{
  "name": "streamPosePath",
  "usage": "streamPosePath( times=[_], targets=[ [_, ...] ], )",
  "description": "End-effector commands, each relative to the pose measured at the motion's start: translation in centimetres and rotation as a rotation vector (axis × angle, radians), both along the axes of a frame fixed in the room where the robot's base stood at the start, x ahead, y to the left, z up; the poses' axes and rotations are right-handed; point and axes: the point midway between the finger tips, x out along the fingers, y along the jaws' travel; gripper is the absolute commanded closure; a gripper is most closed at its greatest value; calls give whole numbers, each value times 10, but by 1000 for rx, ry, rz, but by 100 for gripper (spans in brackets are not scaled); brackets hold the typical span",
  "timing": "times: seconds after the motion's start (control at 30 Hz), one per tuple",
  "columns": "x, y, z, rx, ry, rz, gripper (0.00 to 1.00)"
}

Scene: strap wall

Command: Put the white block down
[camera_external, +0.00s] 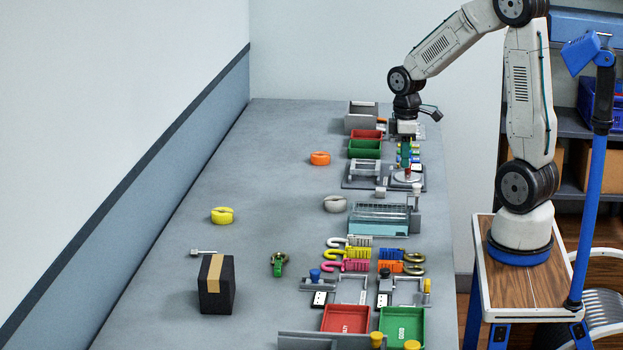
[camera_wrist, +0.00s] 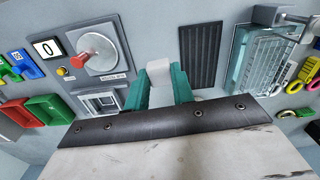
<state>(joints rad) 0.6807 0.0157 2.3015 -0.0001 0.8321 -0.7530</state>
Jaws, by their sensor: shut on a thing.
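The white block (camera_wrist: 158,70) sits between the two teal fingers of my gripper (camera_wrist: 159,88) in the wrist view. My gripper is shut on it, and its top stands out past the fingertips. In the external view my gripper (camera_external: 405,156) points down over the right side of the table, near the round dial plate. I cannot clearly make out the block between the fingers there. The gap between block and table cannot be judged.
Red (camera_external: 366,134) and green (camera_external: 364,149) trays stand behind. The table's left side is mostly free.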

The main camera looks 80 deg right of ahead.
Motion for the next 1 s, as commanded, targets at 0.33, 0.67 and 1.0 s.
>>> streamPosePath(
  times=[0.33,0.67,1.0],
  targets=[
    [95,113,-7,7,12,364,97],
    [164,257,-2,5,10,758,97],
    [184,437,10,2,4,1194,97]
  ],
)
